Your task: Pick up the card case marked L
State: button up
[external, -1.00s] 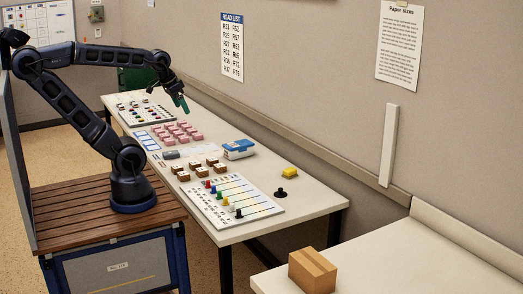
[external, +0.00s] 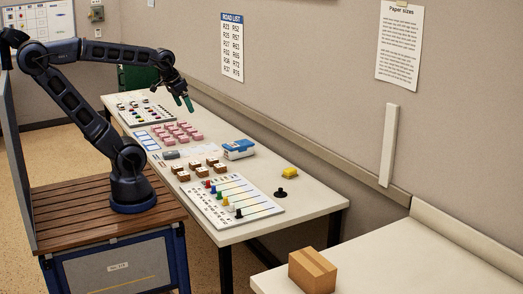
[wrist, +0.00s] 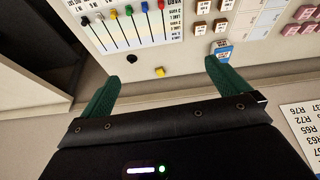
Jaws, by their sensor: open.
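My gripper (external: 184,102) is open and empty, above the back part of the long table. Its two green fingers also show in the wrist view (wrist: 162,74), spread apart with nothing between their tips. Small brown cases with pale labels (external: 194,168) stand in a group mid-table, and some show at the top of the wrist view (wrist: 221,26). Several pink cases (external: 178,132) stand in rows farther back, with a few at the right edge of the wrist view (wrist: 303,12). The letters are too small to read, so I cannot tell which case is marked L.
A blue and white box (external: 238,150) stands by the wall side of the table. A board with coloured sliders (external: 232,200) lies in front. The wall (external: 270,100) runs close behind.

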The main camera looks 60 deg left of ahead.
jog(key=w+a+f+n+g, duration=0.1)
jog(key=w+a+f+n, duration=0.3)
jog(key=w+a, duration=0.55)
jog(key=n+g, duration=0.3)
jog(key=n, duration=0.9)
send_over(171, 152)
notch_tip(171, 152, down, 24)
jog(key=shift+s+d+f, duration=0.1)
jog(key=shift+d+f, duration=0.05)
jog(key=shift+f, duration=2.55)
jog(key=shift+s+d+f, duration=0.1)
jog(key=shift+d+f, duration=0.05)
jog(key=shift+f, duration=2.55)
jog(key=shift+c, duration=0.2)
jog(key=c, duration=1)
